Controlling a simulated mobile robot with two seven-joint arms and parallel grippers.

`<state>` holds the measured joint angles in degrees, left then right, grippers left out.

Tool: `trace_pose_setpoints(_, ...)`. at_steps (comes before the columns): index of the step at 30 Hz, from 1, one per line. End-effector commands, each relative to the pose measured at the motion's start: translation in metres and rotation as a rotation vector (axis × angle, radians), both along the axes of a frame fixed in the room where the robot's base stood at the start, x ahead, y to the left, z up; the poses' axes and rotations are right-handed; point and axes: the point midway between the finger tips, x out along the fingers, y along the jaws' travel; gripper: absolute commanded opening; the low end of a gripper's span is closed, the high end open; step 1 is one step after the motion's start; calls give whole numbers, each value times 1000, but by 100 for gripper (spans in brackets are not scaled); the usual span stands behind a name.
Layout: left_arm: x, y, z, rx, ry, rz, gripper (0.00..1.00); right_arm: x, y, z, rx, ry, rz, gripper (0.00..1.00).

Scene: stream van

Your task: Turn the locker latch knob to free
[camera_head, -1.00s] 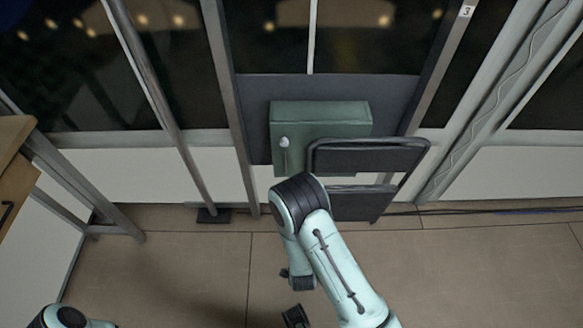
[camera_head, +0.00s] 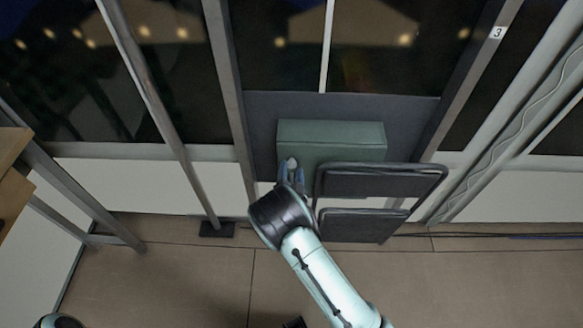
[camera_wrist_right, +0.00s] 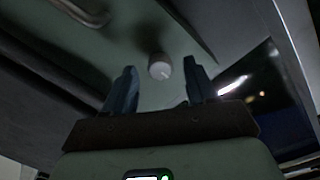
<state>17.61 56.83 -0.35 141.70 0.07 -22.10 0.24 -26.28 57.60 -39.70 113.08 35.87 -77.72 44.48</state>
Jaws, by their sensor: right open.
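The green locker (camera_head: 345,138) is a box on the dark panel at the back. Its pale round latch knob (camera_head: 292,163) is on the left part of its front. In the right wrist view the knob (camera_wrist_right: 159,66) shows just beyond and between the two fingertips. My right gripper (camera_head: 291,176) is open with nothing held, its blue fingers pointing at the knob. In the right wrist view the gripper (camera_wrist_right: 159,80) has one finger on each side of the knob; contact cannot be told. My left gripper is out of view.
A dark folding step frame (camera_head: 380,182) stands right of my right gripper, partly in front of the locker. A grey metal post (camera_head: 232,100) rises left of the locker. A wooden bench (camera_head: 14,190) is at the far left.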

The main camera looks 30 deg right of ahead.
Motion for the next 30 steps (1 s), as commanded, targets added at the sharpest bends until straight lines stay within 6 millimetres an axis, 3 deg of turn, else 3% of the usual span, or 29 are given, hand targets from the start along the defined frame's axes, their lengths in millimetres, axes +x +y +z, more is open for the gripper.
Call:
trace_pose_setpoints(6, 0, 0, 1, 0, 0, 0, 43, 14, -9, 0, 0, 0, 0, 57)
trace_pose_setpoints(14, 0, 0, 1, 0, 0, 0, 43, 15, -9, 0, 1, 1, 0, 57)
trace_pose_setpoints(20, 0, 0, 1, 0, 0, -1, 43, 15, -9, 0, 1, 1, 0, 0)
trace_pose_setpoints(30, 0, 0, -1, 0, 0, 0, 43, 15, -9, -1, -29, 19, 1, 1)
